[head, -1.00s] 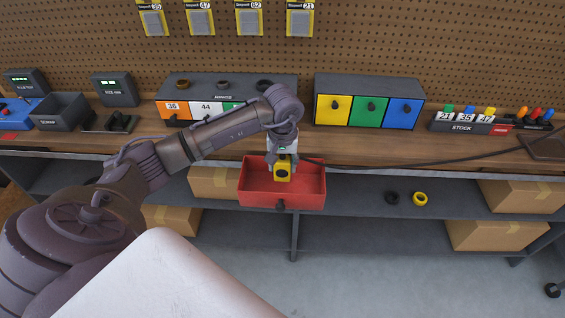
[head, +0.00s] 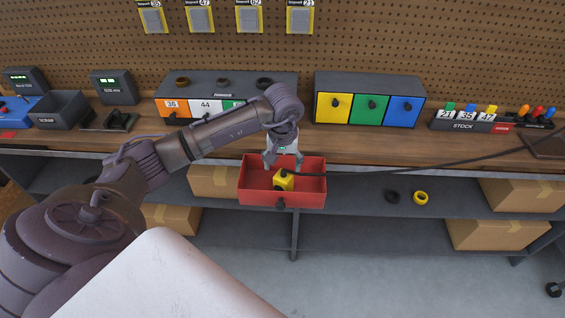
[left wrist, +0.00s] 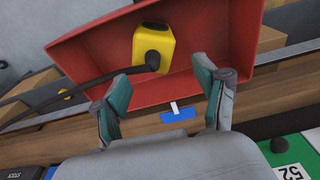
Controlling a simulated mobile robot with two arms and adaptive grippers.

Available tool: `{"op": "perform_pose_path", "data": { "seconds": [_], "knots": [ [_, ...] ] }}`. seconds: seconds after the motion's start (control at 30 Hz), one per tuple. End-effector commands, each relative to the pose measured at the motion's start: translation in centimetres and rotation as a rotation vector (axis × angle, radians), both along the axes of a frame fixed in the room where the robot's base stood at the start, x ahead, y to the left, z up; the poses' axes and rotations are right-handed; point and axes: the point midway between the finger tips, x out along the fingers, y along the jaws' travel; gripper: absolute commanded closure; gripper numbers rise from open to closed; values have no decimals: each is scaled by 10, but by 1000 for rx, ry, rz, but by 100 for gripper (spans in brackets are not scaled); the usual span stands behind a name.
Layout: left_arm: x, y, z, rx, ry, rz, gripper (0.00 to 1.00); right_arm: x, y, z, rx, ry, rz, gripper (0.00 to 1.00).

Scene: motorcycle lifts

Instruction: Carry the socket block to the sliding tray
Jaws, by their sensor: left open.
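The socket block is a small yellow block (head: 284,181) with a dark socket and a black cable. It sits inside the red sliding tray (head: 310,192), which is pulled out below the workbench. In the left wrist view the yellow block (left wrist: 153,47) rests on the floor of the red tray (left wrist: 97,52). My left gripper (head: 283,163) is open just above and behind the block, with its fingers apart from it. In the left wrist view the open fingers (left wrist: 160,88) have nothing between them but the cable near one side. My right gripper is not in view.
The black cable (head: 400,166) runs from the block to the right across the bench front. A drawer unit with yellow, green and blue fronts (head: 369,109) stands on the bench. A black ring and a yellow ring (head: 420,198) lie on the shelf, between cardboard boxes (head: 497,235).

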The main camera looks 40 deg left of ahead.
Motion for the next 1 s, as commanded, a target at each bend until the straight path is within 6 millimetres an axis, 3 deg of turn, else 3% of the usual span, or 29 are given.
{"op": "perform_pose_path", "data": {
  "seconds": [0.1,0.2,0.4,0.6,0.8,1.0],
  "knots": [
    [0,-1,17,-2,0,0,28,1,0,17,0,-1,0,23],
    [0,-1,33,2,-8,-2,28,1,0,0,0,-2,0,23],
    [-5,-4,80,2,-7,-1,28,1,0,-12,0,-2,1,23],
    [-8,-7,114,0,-4,-1,28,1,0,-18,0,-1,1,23],
    [-10,-8,127,0,0,0,28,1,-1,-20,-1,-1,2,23],
    [-10,-8,129,-1,1,0,28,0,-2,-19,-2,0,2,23]
  ]
}}
